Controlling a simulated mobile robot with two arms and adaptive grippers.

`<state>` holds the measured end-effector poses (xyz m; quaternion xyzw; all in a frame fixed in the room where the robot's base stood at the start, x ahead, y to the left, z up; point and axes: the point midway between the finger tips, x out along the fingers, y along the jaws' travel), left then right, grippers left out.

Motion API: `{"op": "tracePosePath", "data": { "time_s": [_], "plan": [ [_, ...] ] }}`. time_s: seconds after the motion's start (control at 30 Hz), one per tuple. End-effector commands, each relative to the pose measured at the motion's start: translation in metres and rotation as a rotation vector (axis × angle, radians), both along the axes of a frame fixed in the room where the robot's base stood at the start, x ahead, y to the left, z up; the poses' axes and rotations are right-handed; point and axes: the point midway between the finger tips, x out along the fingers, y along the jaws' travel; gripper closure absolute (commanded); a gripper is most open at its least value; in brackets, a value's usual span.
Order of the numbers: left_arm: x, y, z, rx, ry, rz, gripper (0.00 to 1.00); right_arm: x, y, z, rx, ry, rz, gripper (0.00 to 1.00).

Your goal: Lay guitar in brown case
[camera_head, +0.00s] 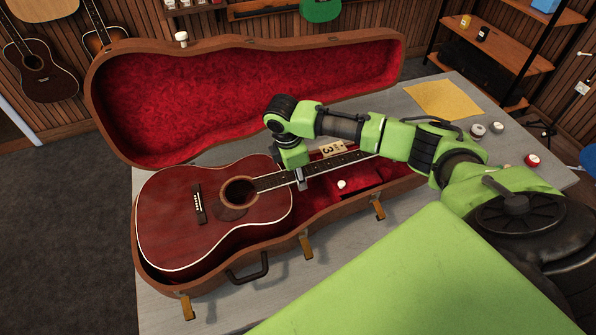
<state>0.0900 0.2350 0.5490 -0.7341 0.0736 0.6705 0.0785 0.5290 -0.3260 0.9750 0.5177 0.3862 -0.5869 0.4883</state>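The dark red guitar (165,215) lies over the left part of the open brown case (278,246), its body at the left and its neck running to the right. The body appears to sit at or slightly above the case's rim; I cannot tell if it rests fully on the lining. The case lid (240,90) stands open behind, with red lining. My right gripper (302,180) is at the guitar's neck near the body, with a finger beside the near edge of the neck. The far finger is hidden, so its grip is unclear. My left gripper is not in view.
The case lies on a grey table (400,262). A yellow cloth (444,99) and several small round tins (497,127) are at the table's right. Latches (306,246) and a handle (248,270) stick out in front. Shelves (510,45) stand at the back right.

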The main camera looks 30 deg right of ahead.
Motion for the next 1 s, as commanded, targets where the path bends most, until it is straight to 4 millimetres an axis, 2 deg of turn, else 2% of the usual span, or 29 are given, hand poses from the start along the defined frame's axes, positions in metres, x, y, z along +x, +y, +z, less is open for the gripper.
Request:
{"op": "tracePosePath", "data": {
  "time_s": [0.5,1.0],
  "plan": [
    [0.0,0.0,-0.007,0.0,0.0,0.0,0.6,0.002,0.0,-0.015,0.002,-0.003,-0.002,1.0],
    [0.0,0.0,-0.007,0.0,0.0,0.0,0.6,0.002,0.0,-0.017,0.002,-0.003,-0.002,1.0]
  ]
}}
